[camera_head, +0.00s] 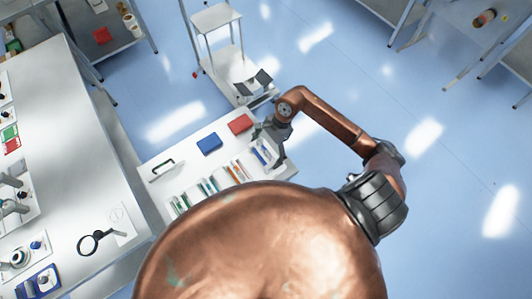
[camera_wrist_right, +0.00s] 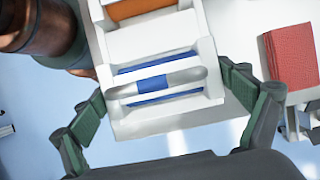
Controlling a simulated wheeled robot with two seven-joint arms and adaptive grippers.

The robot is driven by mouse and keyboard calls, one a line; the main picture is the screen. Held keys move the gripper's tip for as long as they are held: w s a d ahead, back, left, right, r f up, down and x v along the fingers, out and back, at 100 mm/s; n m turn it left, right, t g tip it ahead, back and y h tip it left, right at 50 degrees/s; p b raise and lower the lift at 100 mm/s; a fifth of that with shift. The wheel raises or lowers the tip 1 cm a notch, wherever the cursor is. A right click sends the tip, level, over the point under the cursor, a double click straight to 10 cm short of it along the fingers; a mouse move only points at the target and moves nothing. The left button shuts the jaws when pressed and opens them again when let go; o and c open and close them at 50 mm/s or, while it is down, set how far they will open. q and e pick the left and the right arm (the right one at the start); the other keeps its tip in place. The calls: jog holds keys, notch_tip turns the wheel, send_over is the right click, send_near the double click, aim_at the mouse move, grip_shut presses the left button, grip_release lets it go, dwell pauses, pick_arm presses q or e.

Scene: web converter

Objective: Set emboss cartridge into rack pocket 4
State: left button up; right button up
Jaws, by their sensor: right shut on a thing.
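A white rack (camera_head: 218,182) on the white table holds several coloured cartridges in a row of pockets. My right gripper (camera_head: 277,143) is over the rack's right end. In the right wrist view, its two dark green fingers stand on either side of a cartridge with a silver bar and blue middle (camera_wrist_right: 154,84). The gripper is shut on this cartridge, which lies at the rack's end pocket (camera_wrist_right: 165,128). How deep it sits is hard to tell. An orange cartridge (camera_wrist_right: 127,9) shows farther along the rack. Pocket numbers cannot be read. My left gripper is not in view.
A red block (camera_head: 240,124) and a blue block (camera_head: 209,144) lie behind the rack; the red one also shows in the right wrist view (camera_wrist_right: 290,57). A white cart (camera_head: 236,68) stands beyond the table. A long bench (camera_head: 75,150) is at left.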

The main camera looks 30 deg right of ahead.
jog(key=shift+f+p, duration=0.3)
jog(key=shift+f, duration=0.55)
jog(key=shift+d+f, duration=0.1)
jog(key=shift+f, duration=0.05)
jog(key=shift+f, duration=0.1)
jog(key=o, duration=1.4)
jog(key=shift+s, duration=0.1)
jog(key=shift+o, duration=0.2)
jog(key=shift+d+r, duration=0.1)
jog(key=shift+r, duration=0.15)
jog(key=b+v, duration=0.3)
jog(key=v, duration=0.8)
jog(key=shift+r, duration=0.3)
